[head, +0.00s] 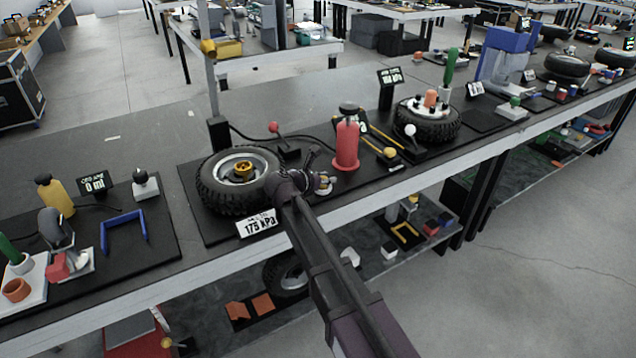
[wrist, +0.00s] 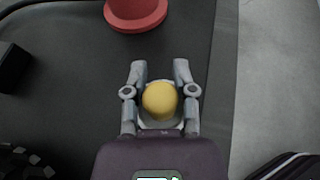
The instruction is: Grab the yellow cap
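A round yellow cap (wrist: 159,99) on a pale base lies between the two grey fingers of my gripper (wrist: 160,71) in the wrist view. The fingers stand one on each side of it, with a narrow gap showing on both sides, so the gripper looks open around the cap. In the head view my gripper (head: 322,184) is low over the black mat beside the red cylinder, and a little yellow shows at its fingers. How high the fingertips are above the mat is hard to tell.
The red cylinder (head: 346,146) stands just beyond my gripper; its flared base (wrist: 136,12) shows in the wrist view. A tyre with a gold hub (head: 237,172) lies to the left, by a pressure display (head: 257,224). The bench's front edge (head: 402,189) is close on the right.

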